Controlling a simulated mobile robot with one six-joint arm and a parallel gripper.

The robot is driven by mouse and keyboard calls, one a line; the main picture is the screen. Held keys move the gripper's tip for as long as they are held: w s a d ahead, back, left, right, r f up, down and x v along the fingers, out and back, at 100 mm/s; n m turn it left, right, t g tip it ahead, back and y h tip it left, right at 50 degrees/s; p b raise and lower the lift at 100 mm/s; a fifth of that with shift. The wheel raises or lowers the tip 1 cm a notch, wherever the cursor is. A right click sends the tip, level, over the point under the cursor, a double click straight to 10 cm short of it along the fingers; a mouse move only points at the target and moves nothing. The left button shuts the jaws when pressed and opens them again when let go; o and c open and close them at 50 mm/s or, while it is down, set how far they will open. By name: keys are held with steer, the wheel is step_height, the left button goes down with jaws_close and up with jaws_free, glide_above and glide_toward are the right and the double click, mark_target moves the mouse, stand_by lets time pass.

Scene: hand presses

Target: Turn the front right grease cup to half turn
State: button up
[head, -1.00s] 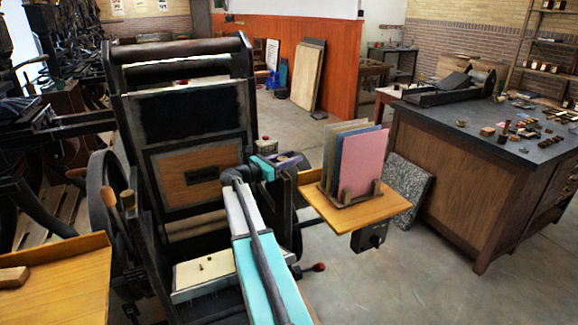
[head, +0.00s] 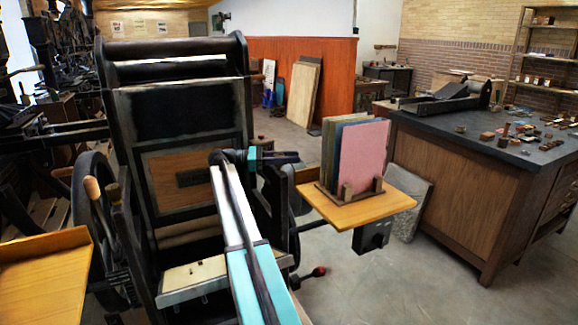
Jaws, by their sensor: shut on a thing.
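The hand press (head: 172,108) stands in the middle left of the head view, with its dark upright frame and wooden panel. My arm reaches from the bottom up to its right side. My gripper (head: 292,158) is dark and small beside the press's right side frame, left of the card rack. It is shut on what seems to be the front right grease cup. The cup itself is hidden by my gripper and wrist, so its turn angle cannot be seen.
A wooden side board (head: 358,208) with a rack of coloured cards (head: 362,158) stands close right of my gripper. A red-knobbed lever (head: 319,271) sticks out below. A wooden tray (head: 40,265) is at lower left.

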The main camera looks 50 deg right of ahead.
steer(key=shift+w+a+m+g+y+b, duration=0.15)
steer(key=shift+m+g+y+b, duration=0.25)
steer(key=shift+g+y+b, duration=0.15)
steer(key=shift+a, duration=0.1)
steer(key=o, duration=1)
steer(key=shift+o, duration=0.2)
